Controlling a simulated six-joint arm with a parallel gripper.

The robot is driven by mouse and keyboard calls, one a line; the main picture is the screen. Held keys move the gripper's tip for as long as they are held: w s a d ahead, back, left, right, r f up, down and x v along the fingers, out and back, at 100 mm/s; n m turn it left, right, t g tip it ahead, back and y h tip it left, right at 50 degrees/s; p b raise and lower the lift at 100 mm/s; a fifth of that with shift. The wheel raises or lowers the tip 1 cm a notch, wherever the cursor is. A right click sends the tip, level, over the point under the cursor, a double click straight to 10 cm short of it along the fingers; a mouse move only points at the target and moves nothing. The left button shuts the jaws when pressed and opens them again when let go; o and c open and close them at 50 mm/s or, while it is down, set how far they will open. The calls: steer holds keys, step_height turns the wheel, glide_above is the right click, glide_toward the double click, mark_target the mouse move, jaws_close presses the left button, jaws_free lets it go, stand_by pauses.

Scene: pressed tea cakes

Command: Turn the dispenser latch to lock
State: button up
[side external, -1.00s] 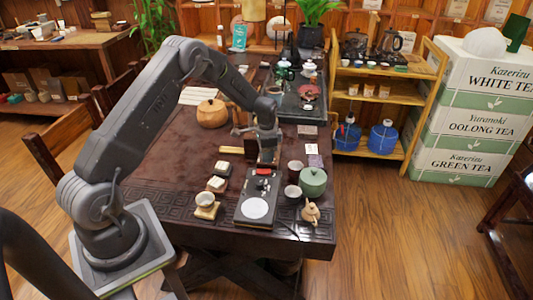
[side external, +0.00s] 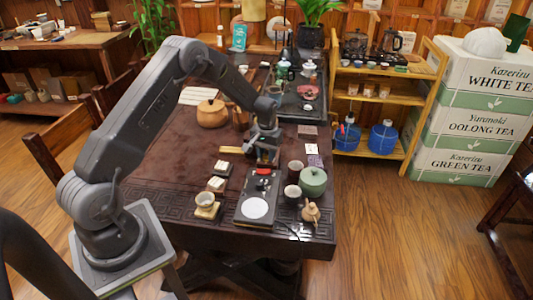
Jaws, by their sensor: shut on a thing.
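My gripper (side external: 263,151) points down at the upper front part of the table, behind a flat black device. It is shut on a small part at a dark, wood-edged block, which I take to be the dispenser latch; the fingers mostly hide it. The black device (side external: 244,210) lies in front of the gripper, with a white disc (side external: 255,208) and a small red piece (side external: 263,171) on its top. The latch's exact angle is too small to tell.
Small trays with pale pieces (side external: 217,184) and a cup (side external: 205,199) stand on the left. A round wooden pot (side external: 212,113) is behind left. The table's left middle is clear.

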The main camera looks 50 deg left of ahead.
mark_target(266, 155)
steer(key=shift+n, duration=1.5)
steer(key=o, duration=0.9)
step_height(266, 155, up, 14)
steer(key=shift+f, duration=0.1)
